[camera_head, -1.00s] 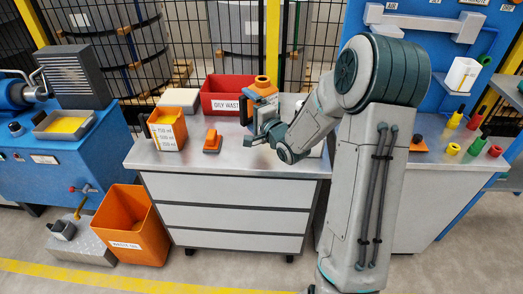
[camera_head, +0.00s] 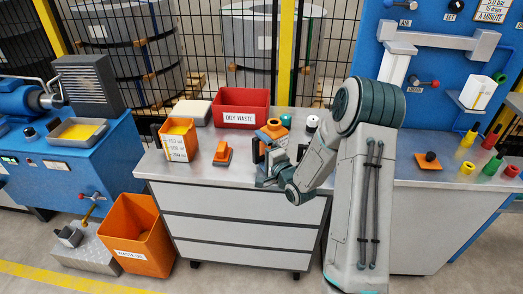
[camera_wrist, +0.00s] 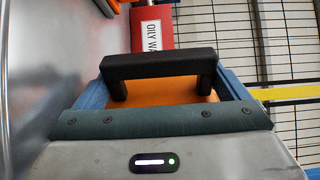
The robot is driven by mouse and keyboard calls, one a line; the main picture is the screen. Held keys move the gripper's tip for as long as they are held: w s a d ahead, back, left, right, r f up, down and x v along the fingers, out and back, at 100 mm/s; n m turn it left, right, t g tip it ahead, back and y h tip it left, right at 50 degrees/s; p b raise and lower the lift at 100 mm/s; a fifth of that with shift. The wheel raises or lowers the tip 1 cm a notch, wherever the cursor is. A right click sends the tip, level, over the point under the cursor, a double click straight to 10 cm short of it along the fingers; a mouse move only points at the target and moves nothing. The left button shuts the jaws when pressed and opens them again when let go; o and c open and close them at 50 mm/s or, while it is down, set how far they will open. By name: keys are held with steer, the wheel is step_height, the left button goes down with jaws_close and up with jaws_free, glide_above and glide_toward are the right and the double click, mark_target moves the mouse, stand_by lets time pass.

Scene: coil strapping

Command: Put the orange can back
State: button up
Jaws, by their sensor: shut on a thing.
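The orange can (camera_head: 272,131) is at my gripper (camera_head: 266,172) over the right part of the grey workbench, in front of the red bin. The can looks upright. Its lower part is largely hidden by my gripper, so I cannot tell whether it touches the bench top.
The red oily waste bin (camera_head: 241,107) stands behind. A white-topped item (camera_head: 312,122) is close on the right. A mesh fence rises behind.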

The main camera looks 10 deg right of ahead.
steer(key=shift+f, duration=0.15)
steer(key=o, duration=1.3)
steer(key=shift+r, duration=0.25)
steer(key=b+v, duration=0.1)
steer(key=v, duration=1.1)
